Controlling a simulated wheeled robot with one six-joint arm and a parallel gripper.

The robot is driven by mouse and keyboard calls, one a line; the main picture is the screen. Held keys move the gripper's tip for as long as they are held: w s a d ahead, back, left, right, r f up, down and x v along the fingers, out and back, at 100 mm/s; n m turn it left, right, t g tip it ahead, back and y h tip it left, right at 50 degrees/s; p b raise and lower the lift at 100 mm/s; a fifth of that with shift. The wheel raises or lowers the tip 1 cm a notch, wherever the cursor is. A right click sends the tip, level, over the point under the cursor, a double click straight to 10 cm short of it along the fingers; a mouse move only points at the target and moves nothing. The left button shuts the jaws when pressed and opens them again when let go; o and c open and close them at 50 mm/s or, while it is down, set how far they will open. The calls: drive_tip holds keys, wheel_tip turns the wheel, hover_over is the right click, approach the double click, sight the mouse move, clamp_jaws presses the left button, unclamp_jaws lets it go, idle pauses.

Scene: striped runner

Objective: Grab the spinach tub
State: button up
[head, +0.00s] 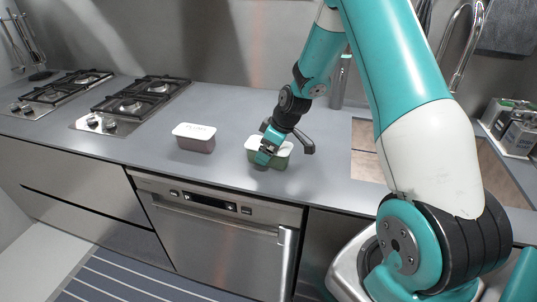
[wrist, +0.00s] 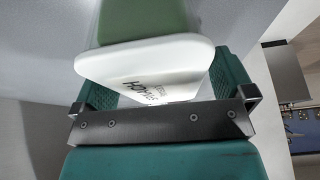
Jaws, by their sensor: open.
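The spinach tub (head: 281,160) is a green tub with a white lid, standing upright on the grey counter near its front edge. In the wrist view the white lid (wrist: 150,62) with dark lettering and the green body (wrist: 145,18) lie between the two teal fingers of my gripper (wrist: 165,88). The fingers are open, one on each side of the tub. Whether either finger touches it I cannot tell, as the lid hides part of them.
A mauve tub (head: 194,144) with a white lid stands on the counter to the left. Gas hobs (head: 130,104) lie farther left. A sink (head: 362,150) and a tap (head: 465,40) are to the right.

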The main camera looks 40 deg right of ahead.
drive_tip(key=c, duration=1)
